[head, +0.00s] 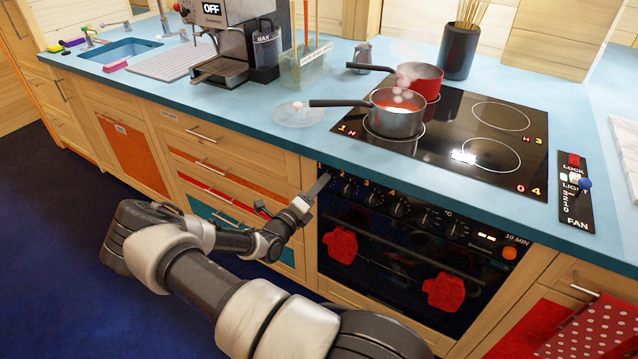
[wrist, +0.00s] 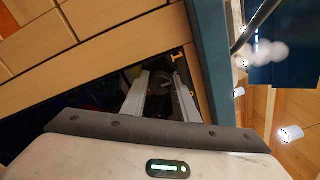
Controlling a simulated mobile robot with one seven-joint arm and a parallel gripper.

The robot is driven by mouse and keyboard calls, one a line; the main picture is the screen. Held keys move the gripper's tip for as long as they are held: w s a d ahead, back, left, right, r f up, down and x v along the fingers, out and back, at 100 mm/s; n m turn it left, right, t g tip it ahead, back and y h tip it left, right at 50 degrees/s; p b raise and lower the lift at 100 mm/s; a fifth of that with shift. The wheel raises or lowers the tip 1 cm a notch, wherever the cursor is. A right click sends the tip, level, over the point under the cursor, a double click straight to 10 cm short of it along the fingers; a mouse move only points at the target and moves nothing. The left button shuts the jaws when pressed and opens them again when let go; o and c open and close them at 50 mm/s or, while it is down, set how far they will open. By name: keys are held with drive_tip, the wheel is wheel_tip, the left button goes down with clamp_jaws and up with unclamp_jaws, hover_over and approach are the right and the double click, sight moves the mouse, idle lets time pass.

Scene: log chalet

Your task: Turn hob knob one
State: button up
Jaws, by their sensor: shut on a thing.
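Hob knob one is at the left end of the knob row on the oven front. In the head view my gripper (head: 317,189) covers most of it. In the wrist view the dark round knob (wrist: 160,84) sits between my two grey fingers (wrist: 160,97), which are shut on it. The black glass hob (head: 455,125) lies above, with red "1 H" lit by its front left zone. A steel saucepan (head: 397,118) with red contents stands there, steaming. A red pan (head: 425,80) stands behind it.
Further knobs (head: 372,199) run to the right, close to my gripper. The blue worktop edge (head: 430,170) overhangs just above. Red oven mitts (head: 443,290) hang on the oven front. A glass lid (head: 298,114) lies left of the hob. The saucepan's handle (head: 338,103) points left.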

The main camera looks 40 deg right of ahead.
drive_tip(key=shift+f+n, duration=0.1)
drive_tip(key=shift+n, duration=0.3)
drive_tip(key=o, duration=1.1)
drive_tip(key=shift+c, duration=0.2)
drive_tip(key=p+v, duration=0.1)
drive_tip(key=v, duration=1.6)
drive_tip(key=shift+s+a, duration=0.15)
